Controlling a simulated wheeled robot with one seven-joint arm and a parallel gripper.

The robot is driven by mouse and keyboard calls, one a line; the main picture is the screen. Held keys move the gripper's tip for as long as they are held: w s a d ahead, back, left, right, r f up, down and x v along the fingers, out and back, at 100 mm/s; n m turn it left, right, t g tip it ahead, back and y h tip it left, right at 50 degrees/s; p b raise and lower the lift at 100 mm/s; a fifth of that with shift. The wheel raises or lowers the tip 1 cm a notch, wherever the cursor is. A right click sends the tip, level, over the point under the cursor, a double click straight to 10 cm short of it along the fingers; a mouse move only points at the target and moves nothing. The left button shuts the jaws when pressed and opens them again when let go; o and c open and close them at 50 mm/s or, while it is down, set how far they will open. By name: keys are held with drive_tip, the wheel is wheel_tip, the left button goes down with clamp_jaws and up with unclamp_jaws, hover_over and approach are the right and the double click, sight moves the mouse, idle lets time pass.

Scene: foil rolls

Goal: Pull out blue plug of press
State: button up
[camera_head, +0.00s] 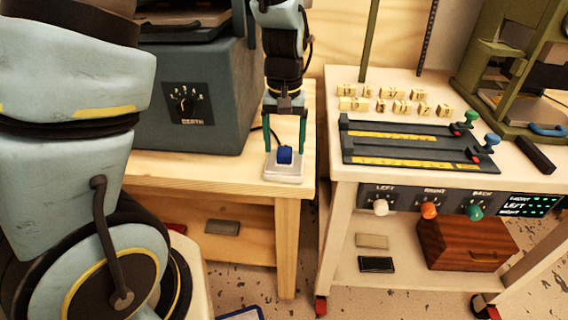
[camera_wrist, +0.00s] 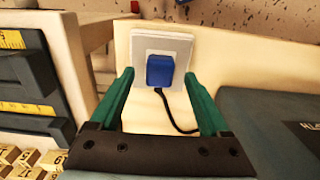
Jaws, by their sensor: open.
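The blue plug (camera_head: 285,155) sits in a pale square socket plate (camera_head: 284,174) at the front right corner of the wooden table, beside the press. In the wrist view the blue plug (camera_wrist: 160,71) is in the socket plate (camera_wrist: 142,43), with a black cord (camera_wrist: 172,116) running from it. My gripper (camera_head: 285,144) is above the plug, with its green fingers pointing down. In the wrist view my gripper (camera_wrist: 159,82) is open, one finger on each side of the plug with gaps between. The fingers do not appear to touch it.
The grey-blue press (camera_head: 190,122) with a depth dial stands left of the socket. To the right, a white cart (camera_head: 340,160) holds dark rails with yellow scales (camera_head: 410,143), several numbered blocks and coloured knobs. A gap separates table and cart.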

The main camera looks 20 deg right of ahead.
sight(285, 150)
wheel_tip(285, 150, down, 2)
drive_tip(key=shift+b, duration=0.35)
drive_tip(key=shift+p, duration=0.5)
idle(0.8)
clamp_jaws()
idle(0.7)
drive_tip(key=shift+r, duration=0.2)
drive_tip(key=shift+r+p, duration=2.85)
drive_tip(key=shift+p, duration=0.05)
